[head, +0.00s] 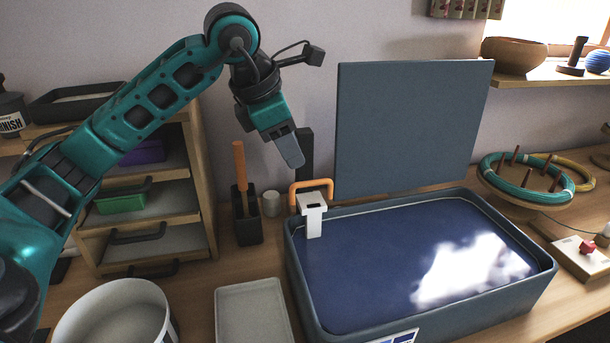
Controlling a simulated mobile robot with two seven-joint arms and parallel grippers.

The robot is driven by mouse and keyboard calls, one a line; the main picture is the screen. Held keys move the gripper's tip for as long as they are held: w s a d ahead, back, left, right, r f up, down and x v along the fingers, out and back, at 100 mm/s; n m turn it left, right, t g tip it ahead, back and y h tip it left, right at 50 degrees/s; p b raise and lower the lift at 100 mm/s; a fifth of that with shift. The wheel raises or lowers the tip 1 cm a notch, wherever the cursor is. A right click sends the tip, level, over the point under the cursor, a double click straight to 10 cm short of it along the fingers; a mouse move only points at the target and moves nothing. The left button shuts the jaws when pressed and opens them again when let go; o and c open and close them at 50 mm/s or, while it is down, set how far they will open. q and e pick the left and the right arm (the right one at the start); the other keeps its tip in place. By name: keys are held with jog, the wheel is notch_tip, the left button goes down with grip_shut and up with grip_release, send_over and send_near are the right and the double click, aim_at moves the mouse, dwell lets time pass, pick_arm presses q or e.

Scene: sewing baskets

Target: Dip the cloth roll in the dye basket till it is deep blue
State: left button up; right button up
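The dye basket is a blue-grey rectangular basin (298,280) right of centre in the head view, filled with dark blue liquid (380,250) that shows a bright reflection. A white device with an orange handle (313,212) sits at its back left rim. My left gripper (288,150) hangs in the air above and left of that device, pointing down. One grey finger shows clearly; a dark upright piece stands beside it, and I cannot tell whether it is the other finger. Nothing is clearly held. I cannot make out a cloth roll. My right gripper is out of view.
A blue-grey panel (410,125) stands behind the basin. A white tray (255,311) and a white tub (117,312) are in front left. A dark holder (247,222) with an orange-handled tool stands near a wooden shelf unit (204,190). A teal ring (487,172) lies right.

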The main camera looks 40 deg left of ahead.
aim_at(304, 184)
pick_arm(q)
jog(key=x, duration=0.7)
jog(key=shift+w+d+f+b, duration=0.1)
jog(key=shift+w+f+b, duration=0.1)
jog(key=shift+b, duration=0.1)
jog(key=shift+c, duration=0.4)
grip_shut()
